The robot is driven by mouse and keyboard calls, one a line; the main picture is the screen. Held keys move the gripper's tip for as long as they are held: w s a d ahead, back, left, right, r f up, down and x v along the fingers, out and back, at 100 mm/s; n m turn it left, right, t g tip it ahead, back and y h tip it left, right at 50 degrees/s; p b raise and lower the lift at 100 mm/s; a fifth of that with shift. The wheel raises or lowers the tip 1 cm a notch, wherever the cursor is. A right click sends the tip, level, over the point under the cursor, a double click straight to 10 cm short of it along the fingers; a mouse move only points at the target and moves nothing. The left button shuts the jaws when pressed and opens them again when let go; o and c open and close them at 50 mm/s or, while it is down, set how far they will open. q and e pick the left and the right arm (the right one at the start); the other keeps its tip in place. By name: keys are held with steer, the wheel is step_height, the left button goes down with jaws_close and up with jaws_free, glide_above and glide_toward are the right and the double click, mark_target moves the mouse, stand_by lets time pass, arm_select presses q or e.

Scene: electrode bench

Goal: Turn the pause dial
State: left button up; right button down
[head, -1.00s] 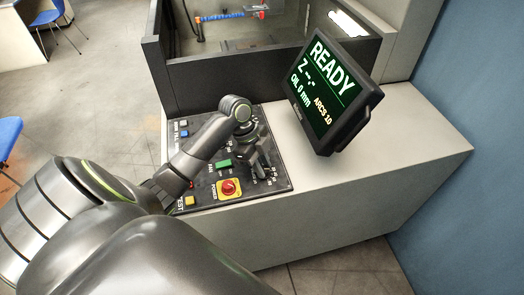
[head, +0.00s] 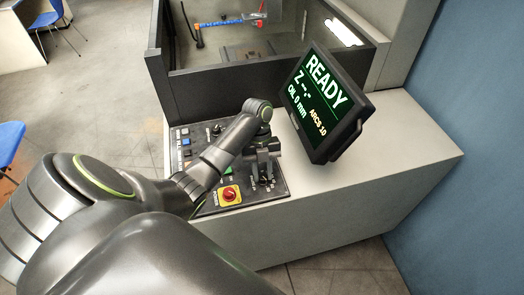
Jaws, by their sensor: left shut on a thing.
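The black control panel (head: 212,208) lies on the near left end of the bench. My left arm reaches across it from the left. My left gripper (head: 264,176) points down at the right part of the panel and is shut on a small dark dial there, with white marks around it. The gripper hides most of this dial, and its label is too small to read, so I cannot confirm that it is the pause dial. My right gripper is not in view.
A red knob on a yellow plate (head: 230,195) sits just left of the gripper. A tilted monitor (head: 325,104) reading READY and ARCS 10 stands close to the right. A dark-walled tank (head: 200,88) is behind. The bench top on the right (head: 400,135) is clear.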

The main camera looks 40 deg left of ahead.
arm_select(q)
steer(key=shift+m+g+y+p, duration=0.3)
steer(key=shift+m+p, duration=0.45)
steer(key=shift+m, duration=0.25)
steer(key=o, duration=1)
steer(key=shift+w, duration=0.1)
